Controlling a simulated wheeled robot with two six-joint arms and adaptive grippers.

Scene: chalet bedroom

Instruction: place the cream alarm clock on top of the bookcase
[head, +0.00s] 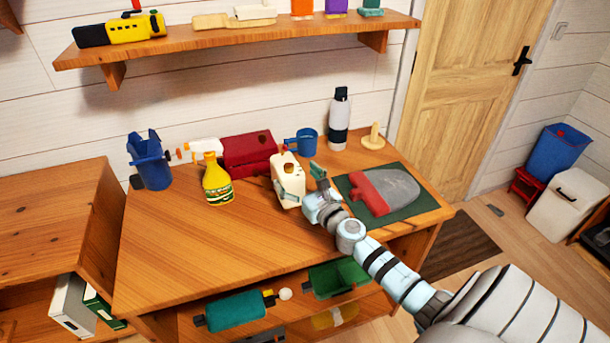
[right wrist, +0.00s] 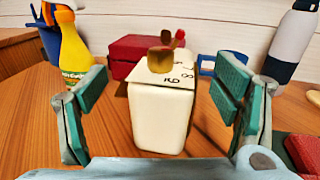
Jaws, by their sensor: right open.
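The cream alarm clock (head: 287,172) stands upright on the wooden table, with a brown knob on top. In the right wrist view the clock (right wrist: 162,118) is edge-on, part of its numbered face showing. My right gripper (head: 304,184) is open at the clock. In the right wrist view its green-padded fingers (right wrist: 162,100) are on either side of the clock, with gaps visible on both sides. The low wooden bookcase (head: 45,200), with binders inside, is at the left; its visible top is bare. My left gripper is not in view.
A green mat (head: 420,204) lies at the right. The table's front left (head: 180,250) is clear. A wall shelf (head: 230,45) hangs above.

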